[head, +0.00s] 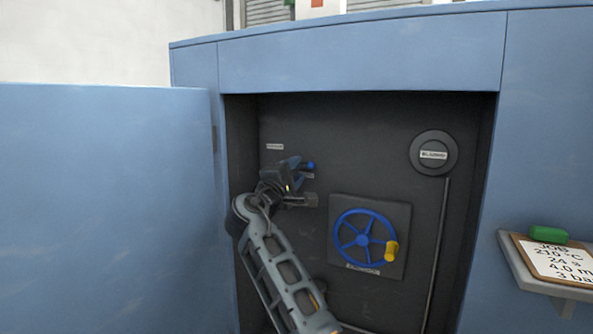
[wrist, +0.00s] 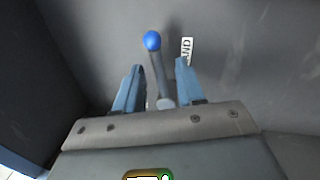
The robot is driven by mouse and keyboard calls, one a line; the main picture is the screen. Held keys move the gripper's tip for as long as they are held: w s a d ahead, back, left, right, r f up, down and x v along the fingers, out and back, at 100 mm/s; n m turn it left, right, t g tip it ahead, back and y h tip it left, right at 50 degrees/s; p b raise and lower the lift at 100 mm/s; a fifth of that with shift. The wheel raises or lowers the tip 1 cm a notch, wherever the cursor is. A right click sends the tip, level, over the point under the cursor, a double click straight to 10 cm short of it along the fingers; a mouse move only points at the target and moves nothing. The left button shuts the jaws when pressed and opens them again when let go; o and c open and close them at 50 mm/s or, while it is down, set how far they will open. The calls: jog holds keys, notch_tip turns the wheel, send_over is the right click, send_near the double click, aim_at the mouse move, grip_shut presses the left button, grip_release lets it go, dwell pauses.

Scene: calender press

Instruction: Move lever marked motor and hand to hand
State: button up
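The lever has a blue ball knob (wrist: 152,41) on a grey shaft (wrist: 158,76). In the wrist view the shaft stands between the two blue fingers of my gripper (wrist: 159,68), with gaps on both sides. My gripper is open around the lever, and the knob shows beyond the fingertips. A white label (wrist: 187,49) ending in "AND" is right of the lever, partly hidden by the right finger. In the head view the blue knob (head: 311,165) shows just right of my gripper (head: 298,170), which hides most of the lever. Another small label (head: 275,146) is up and left.
A blue handwheel (head: 361,240) with a yellow handle (head: 391,250) is low and right of my gripper. A round dial (head: 433,153) is at upper right. The open blue door (head: 110,200) and recess wall bound the left side. A job board (head: 556,262) sits outside, right.

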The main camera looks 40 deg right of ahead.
jog(key=v, duration=0.6)
jog(key=shift+a+p, duration=0.15)
jog(key=shift+p, duration=0.15)
jog(key=shift+s+f, duration=0.1)
jog(key=shift+f, duration=0.1)
